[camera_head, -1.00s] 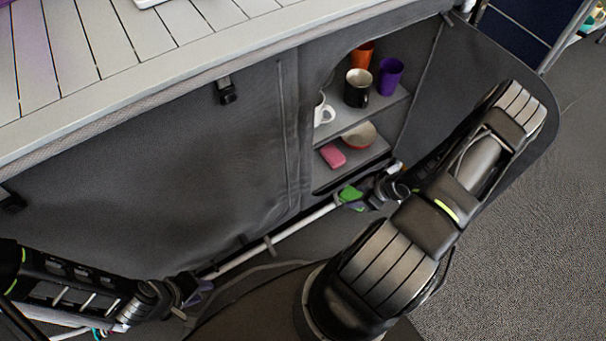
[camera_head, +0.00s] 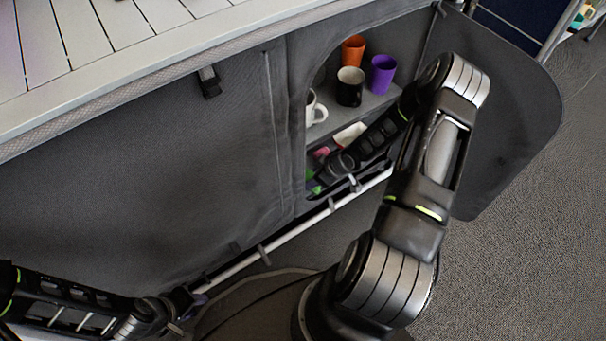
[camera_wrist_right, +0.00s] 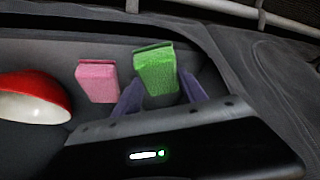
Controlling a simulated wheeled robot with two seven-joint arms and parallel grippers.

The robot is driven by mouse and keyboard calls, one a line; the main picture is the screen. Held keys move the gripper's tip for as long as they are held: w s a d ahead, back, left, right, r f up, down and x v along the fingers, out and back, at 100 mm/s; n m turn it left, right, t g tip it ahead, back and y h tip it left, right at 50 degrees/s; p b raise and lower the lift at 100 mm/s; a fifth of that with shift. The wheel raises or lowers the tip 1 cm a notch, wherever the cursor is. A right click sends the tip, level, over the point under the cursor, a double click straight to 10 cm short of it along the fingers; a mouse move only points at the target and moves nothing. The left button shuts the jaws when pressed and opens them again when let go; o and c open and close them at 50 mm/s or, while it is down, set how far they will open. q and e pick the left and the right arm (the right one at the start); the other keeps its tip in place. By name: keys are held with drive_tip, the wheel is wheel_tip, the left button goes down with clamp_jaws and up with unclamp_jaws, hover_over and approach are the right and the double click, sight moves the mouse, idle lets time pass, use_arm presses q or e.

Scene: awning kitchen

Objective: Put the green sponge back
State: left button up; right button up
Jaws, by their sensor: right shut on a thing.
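The green sponge (camera_wrist_right: 156,72) is between the fingers of my right gripper (camera_wrist_right: 158,95) in the right wrist view. In the head view only a bit of the green sponge (camera_head: 314,187) shows at the left edge of the cabinet opening, by my right gripper (camera_head: 322,183). The gripper is shut on it, at the lower shelf, beside a pink sponge (camera_wrist_right: 97,82). I cannot tell whether the green sponge touches the shelf. My left gripper (camera_head: 188,312) is low at the left, outside the cabinet; its fingers are too small to judge.
A red and white bowl (camera_wrist_right: 36,98) is on the lower shelf. The upper shelf holds a white mug (camera_head: 315,110), black mug (camera_head: 349,88), orange cup (camera_head: 353,50) and purple cup (camera_head: 382,74). A white bar (camera_head: 290,232) runs below the opening. The fabric door (camera_head: 505,110) hangs open at right.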

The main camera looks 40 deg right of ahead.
drive_tip(key=w, duration=0.1)
drive_tip(key=w+a+b, duration=0.1)
drive_tip(key=w, duration=0.2)
drive_tip(key=shift+a+f+b, duration=0.1)
drive_tip(key=shift+a+b, duration=0.25)
drive_tip(key=shift+s+d+f+b, duration=0.1)
drive_tip(key=shift+s+f+b, duration=0.05)
drive_tip(key=shift+f+b, duration=0.2)
drive_tip(key=shift+r, duration=0.2)
drive_tip(key=shift+f, duration=0.1)
drive_tip(key=o, duration=0.7)
drive_tip(key=shift+f, duration=0.1)
drive_tip(key=o, duration=0.5)
